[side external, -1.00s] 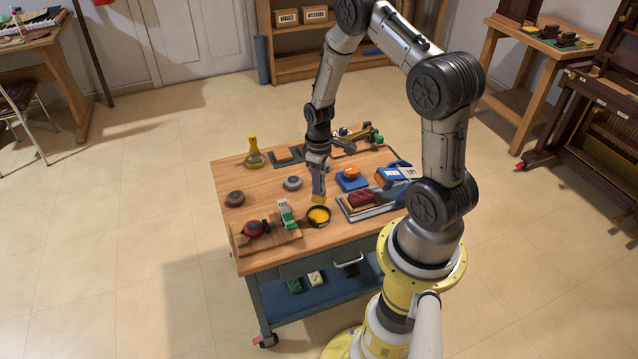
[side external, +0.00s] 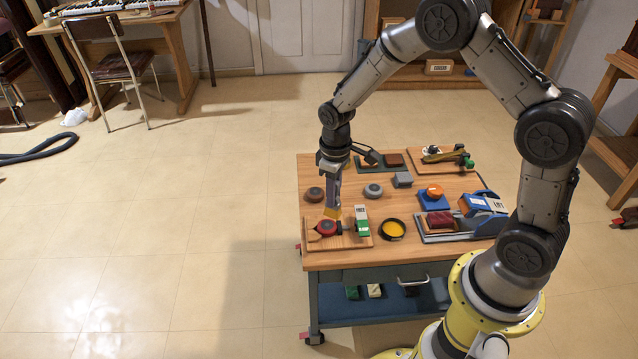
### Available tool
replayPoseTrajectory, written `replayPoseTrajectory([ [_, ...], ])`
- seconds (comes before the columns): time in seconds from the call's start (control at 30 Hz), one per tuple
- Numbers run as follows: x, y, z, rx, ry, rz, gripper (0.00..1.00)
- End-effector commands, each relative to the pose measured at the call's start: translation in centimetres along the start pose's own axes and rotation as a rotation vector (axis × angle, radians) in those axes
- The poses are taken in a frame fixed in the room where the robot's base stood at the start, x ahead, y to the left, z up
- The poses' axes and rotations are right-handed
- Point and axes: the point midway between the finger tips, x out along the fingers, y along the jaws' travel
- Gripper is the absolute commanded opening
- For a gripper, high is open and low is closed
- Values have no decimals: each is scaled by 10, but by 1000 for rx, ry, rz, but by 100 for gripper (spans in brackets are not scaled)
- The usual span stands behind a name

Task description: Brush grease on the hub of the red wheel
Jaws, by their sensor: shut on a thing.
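The red wheel (side external: 327,228) lies on a wooden board (side external: 352,241) at the front left of the bench. My gripper (side external: 335,190) points straight down above it, shut on a brush (side external: 332,212) with a yellow tip. The tip is just over the back edge of the wheel; I cannot tell whether it touches. The wheel's hub is too small to make out clearly. The grease pot (side external: 395,230), a dark round dish with yellow-orange grease, stands right of the board.
A green and white box (side external: 362,222) stands close to the right of the wheel. Brown (side external: 314,194) and grey (side external: 373,190) round pieces lie behind. A blue block with an orange top (side external: 433,195) and a tray with a red block (side external: 438,223) are to the right.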

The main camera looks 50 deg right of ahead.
Motion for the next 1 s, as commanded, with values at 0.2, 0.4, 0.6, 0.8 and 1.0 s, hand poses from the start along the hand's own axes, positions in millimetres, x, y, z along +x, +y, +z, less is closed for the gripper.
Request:
replayPoseTrajectory([
  [0.2,-20,-25,-5,122,1,0,0],
  [0.4,-20,-25,2,212,-1,0,0],
  [0.6,-21,-8,-31,154,30,5,0],
  [0.8,1,28,-61,138,31,8,0],
  [1.0,23,50,-68,167,13,4,0],
])
